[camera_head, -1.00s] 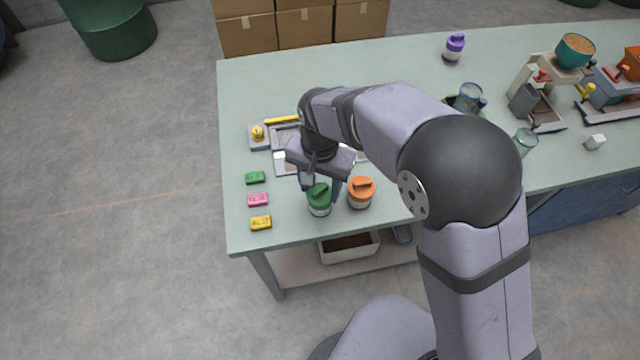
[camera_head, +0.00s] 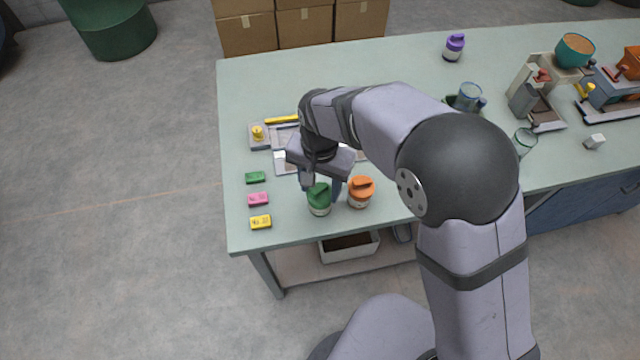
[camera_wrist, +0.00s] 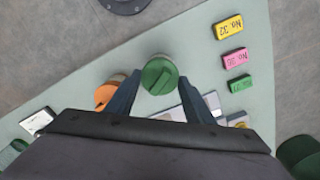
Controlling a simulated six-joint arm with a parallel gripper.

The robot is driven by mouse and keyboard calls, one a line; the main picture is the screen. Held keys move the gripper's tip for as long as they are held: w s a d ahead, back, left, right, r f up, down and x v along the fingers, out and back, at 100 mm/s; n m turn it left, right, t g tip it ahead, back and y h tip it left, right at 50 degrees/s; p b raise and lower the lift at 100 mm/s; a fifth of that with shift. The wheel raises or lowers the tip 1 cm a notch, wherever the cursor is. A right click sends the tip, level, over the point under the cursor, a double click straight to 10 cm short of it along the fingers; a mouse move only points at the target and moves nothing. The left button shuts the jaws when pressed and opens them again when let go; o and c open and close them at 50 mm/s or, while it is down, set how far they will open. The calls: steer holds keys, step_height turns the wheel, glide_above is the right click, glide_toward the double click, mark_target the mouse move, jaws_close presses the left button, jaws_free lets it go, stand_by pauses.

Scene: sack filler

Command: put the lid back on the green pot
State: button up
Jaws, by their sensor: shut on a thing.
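The green pot (camera_head: 320,209) stands upright near the table's front left edge. Its round green lid (camera_head: 318,194), with a raised grip bar, is on top of it. I cannot tell whether the lid is fully seated. My gripper (camera_head: 320,190) points down over the pot, its fingers on either side of the lid. In the wrist view the green lid (camera_wrist: 160,75) lies between the fingertips (camera_wrist: 160,78), and my gripper is shut on it. The lid hides the pot's body there.
An orange-lidded pot (camera_head: 361,193) stands close to the right of the green pot. Green (camera_head: 255,177), pink (camera_head: 258,199) and yellow (camera_head: 260,222) labelled blocks lie to the left. A tray (camera_head: 283,164) is partly hidden behind my gripper. A purple-lidded pot (camera_head: 454,47) stands far back.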

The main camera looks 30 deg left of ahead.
steer(key=o, duration=1.6)
steer(key=shift+c, duration=0.2)
steer(key=shift+r, duration=0.1)
steer(key=shift+r+p, duration=3)
steer(key=shift+r, duration=0.4)
jaws_close()
steer(key=shift+f, duration=0.3)
